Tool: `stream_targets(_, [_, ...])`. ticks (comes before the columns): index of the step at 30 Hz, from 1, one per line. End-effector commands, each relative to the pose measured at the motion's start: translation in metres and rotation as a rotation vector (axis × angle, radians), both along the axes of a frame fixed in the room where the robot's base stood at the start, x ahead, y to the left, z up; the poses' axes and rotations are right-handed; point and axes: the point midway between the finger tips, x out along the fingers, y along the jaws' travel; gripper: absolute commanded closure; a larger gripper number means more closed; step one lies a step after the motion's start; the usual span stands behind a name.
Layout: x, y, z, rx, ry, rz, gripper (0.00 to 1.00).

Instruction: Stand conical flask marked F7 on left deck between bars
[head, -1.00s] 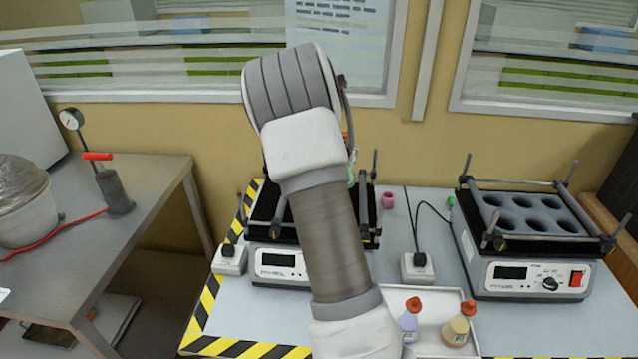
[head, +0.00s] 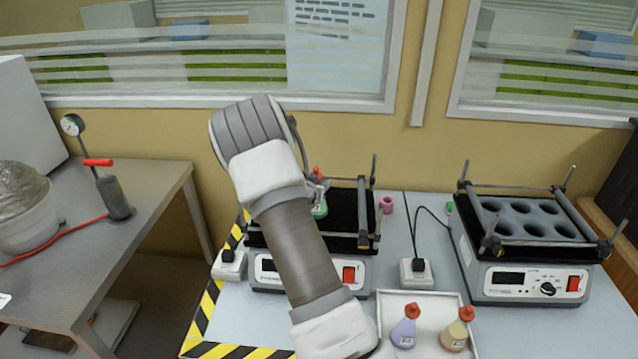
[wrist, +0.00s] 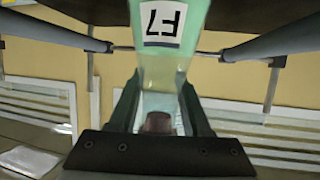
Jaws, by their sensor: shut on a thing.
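The conical flask marked F7 (wrist: 165,50) holds green liquid and has a red stopper; its label shows upside down in the wrist view. In the head view the flask (head: 320,208) is at the left shaker's black deck (head: 345,213), between its grey bars. My gripper (wrist: 158,98) is shut around the flask's neck; in the head view the gripper (head: 318,184) is partly hidden by my arm. The flask looks close to upright. Its base is cut off in the wrist view, so I cannot tell whether it touches the deck. My arm covers the deck's left part.
A white tray (head: 391,301) in front holds a purple flask (head: 404,331) and a yellow flask (head: 455,335). The right shaker (head: 530,280) has a deck with several holes. A pink ring (head: 388,204) lies beside the left shaker. A side table (head: 100,240) is at the left.

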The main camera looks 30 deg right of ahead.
Motion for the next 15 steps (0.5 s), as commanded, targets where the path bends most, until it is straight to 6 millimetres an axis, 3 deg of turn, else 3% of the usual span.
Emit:
stream_targets(4, [0.0003,-0.0002,-0.0032,-0.001,-0.001,0.0,1.0])
stream_targets(5, [-0.0001,0.0001,-0.0037,0.001,0.001,0.0,0.5])
stream_targets(9, [-0.0002,0.0,-0.0024,0.001,0.001,0.0,0.25])
stream_targets(15, [-0.0002,0.0,-0.0024,0.0,0.001,0.0,0.21])
